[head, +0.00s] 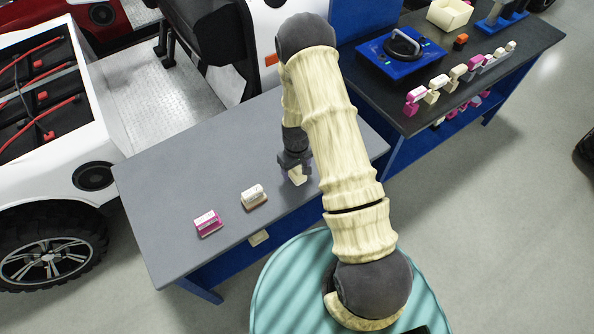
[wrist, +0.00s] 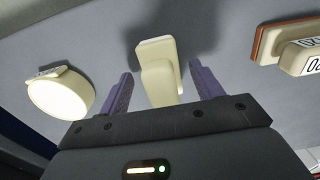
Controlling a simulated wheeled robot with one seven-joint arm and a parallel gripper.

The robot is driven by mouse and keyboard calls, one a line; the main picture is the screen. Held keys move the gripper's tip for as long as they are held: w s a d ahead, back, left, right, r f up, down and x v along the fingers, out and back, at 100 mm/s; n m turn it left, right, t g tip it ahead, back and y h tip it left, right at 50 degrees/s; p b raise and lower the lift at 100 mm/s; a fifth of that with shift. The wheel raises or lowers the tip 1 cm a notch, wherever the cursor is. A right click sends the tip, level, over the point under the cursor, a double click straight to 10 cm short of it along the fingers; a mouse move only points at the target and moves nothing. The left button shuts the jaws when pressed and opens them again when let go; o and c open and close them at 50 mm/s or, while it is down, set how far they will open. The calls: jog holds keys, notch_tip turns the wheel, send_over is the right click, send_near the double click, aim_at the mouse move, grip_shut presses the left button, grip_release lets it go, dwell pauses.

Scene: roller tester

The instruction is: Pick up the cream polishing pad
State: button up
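A cream block with a raised handle (wrist: 158,70), which looks like the cream polishing pad, lies on the grey table. In the wrist view it is between the two fingers of my gripper (wrist: 160,78), with a gap on each side. My gripper is open and holds nothing. In the head view my gripper (head: 296,168) points down over the table, with the cream pad (head: 297,176) right below it. The fingers and part of the pad are hard to make out there.
A pink-based labelled block (head: 208,222) and a brown-based one (head: 254,196) are on the grey table (head: 170,180), left of my gripper. A round cream item (wrist: 62,95) shows in the wrist view. A dark table (head: 395,90) with several items stands at right.

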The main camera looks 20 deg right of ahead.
jog(key=shift+a, duration=0.2)
jog(key=c, duration=0.7)
jog(key=shift+s, duration=0.1)
jog(key=c, duration=0.4)
jog(key=shift+d+r, duration=0.1)
jog(key=shift+r, duration=0.05)
jog(key=shift+c, duration=0.2)
notch_tip(320, 180, up, 10)
jog(key=shift+f+b, duration=0.1)
jog(key=shift+b, duration=0.75)
jog(key=o, duration=0.6)
jog(key=c, duration=0.4)
